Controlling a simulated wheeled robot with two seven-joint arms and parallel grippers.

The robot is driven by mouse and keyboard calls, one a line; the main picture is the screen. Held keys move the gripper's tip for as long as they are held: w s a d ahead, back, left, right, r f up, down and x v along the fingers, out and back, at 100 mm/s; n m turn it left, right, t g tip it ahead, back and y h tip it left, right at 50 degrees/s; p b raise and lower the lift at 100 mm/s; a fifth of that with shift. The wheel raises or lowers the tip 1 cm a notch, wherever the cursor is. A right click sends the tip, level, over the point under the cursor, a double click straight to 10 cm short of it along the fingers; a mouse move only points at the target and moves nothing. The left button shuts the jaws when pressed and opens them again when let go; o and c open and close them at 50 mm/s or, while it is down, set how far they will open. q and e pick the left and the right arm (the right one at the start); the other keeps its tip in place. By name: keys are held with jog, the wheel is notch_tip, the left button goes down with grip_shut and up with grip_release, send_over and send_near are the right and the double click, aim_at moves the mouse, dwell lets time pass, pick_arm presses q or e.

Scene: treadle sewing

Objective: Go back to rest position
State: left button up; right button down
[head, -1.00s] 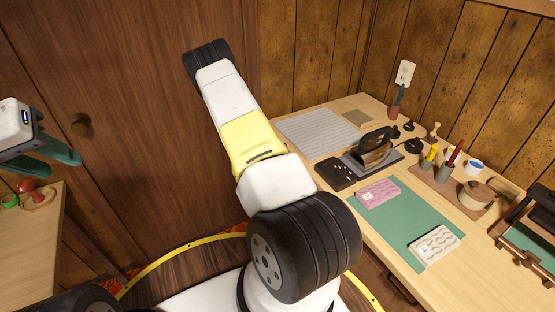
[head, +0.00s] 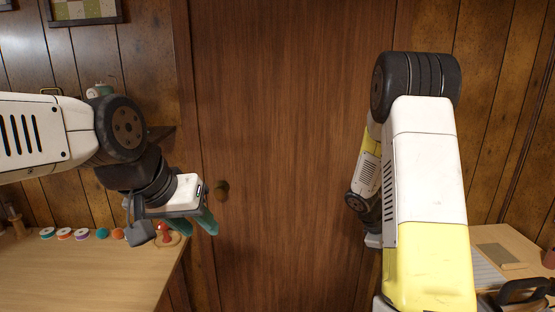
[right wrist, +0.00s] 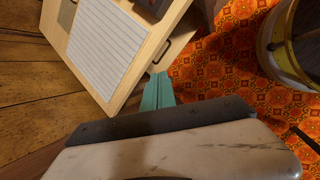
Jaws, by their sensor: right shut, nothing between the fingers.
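My left gripper (head: 200,224) hangs in the head view above the right end of the left table, left of the door. Its two teal fingers point down and show a gap, with nothing seen between them. My right arm rises at the right of the head view, and its gripper fingers are hidden there. In the right wrist view my right gripper (right wrist: 158,90) has its teal fingers together and empty. It points toward the edge of a wooden table with a striped light mat (right wrist: 105,42).
The left table (head: 80,270) holds several thread spools and a red mushroom-shaped thing (head: 164,232) close to my left gripper. A closed brown door (head: 290,150) fills the middle. The right table (head: 490,240) shows at lower right. An orange patterned rug (right wrist: 225,65) covers the floor.

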jog(key=s+a+r+m+t+y, duration=0.2)
jog(key=s+a+r+m+y, duration=0.2)
jog(key=s+a+r, duration=0.6)
jog(key=s+a+r+m+t+y, duration=0.3)
jog(key=s+a+r, duration=0.7)
jog(key=r, duration=0.5)
jog(key=shift+s+r+m+t+y, duration=0.25)
jog(key=shift+m+y, duration=0.35)
jog(key=shift+m, duration=0.6)
jog(key=shift+w, duration=0.1)
